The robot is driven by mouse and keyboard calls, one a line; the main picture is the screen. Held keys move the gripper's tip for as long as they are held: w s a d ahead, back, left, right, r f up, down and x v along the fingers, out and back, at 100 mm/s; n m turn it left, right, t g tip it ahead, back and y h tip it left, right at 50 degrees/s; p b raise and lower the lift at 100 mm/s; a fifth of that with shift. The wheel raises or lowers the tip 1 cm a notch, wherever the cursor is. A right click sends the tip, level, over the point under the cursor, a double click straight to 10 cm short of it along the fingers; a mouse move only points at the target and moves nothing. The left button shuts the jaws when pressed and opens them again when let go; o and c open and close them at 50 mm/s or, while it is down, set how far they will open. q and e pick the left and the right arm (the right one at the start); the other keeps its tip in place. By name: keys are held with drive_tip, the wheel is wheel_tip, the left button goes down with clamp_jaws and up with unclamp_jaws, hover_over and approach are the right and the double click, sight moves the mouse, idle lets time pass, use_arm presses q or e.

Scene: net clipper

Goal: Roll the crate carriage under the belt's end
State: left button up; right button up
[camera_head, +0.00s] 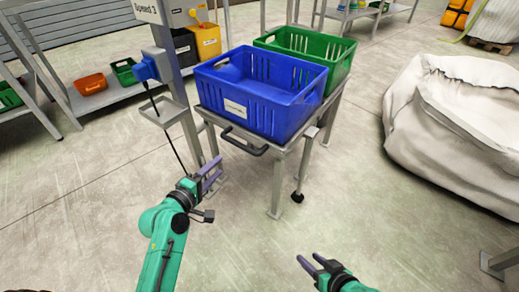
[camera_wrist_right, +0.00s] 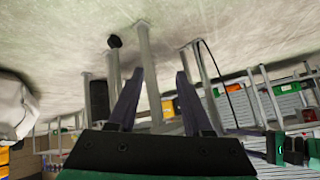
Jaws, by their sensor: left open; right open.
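The crate carriage is a grey metal frame (camera_head: 285,160) on legs, with a black handle (camera_head: 244,144) on its near side. A blue crate (camera_head: 262,100) stands on it in front of a green crate (camera_head: 335,52). My left gripper (camera_head: 215,172) is open and empty, in front of the handle and apart from it, a little to its left. My right gripper (camera_head: 309,259) is open and empty over the floor, nearer than the carriage. In the right wrist view, my right gripper (camera_wrist_right: 160,75) points at metal legs (camera_wrist_right: 149,75), seen upside down. I cannot make out the belt's end.
A grey post (camera_head: 172,60) with a "Speed 3" sign and a blue device (camera_head: 147,68) stands left of the carriage. A large white bag (camera_head: 455,125) stands at the right. Shelving with bins (camera_head: 90,83) is at the left. The floor in front is clear.

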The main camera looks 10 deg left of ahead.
use_arm(q)
drive_tip(key=b, duration=0.2)
approach(238, 145)
drive_tip(key=f+x, duration=0.1)
drive_tip(key=x, duration=0.4)
drive_tip(key=b+x, duration=0.1)
drive_tip(key=x, duration=0.4)
drive_tip(key=shift+r+b, duration=0.15)
drive_tip(key=shift+b, duration=0.25)
drive_tip(key=shift+w+d, duration=0.1)
drive_tip(key=shift+w, duration=0.35)
use_arm(e)
drive_tip(key=a+f+t+y, duration=0.1)
drive_tip(key=a+t, duration=0.1)
drive_tip(key=a+f+m+t+y, duration=0.1)
drive_tip(key=a+f, duration=0.1)
drive_tip(key=shift+s+t, duration=0.1)
drive_tip(key=shift+t, duration=0.3)
use_arm(q)
clamp_jaws()
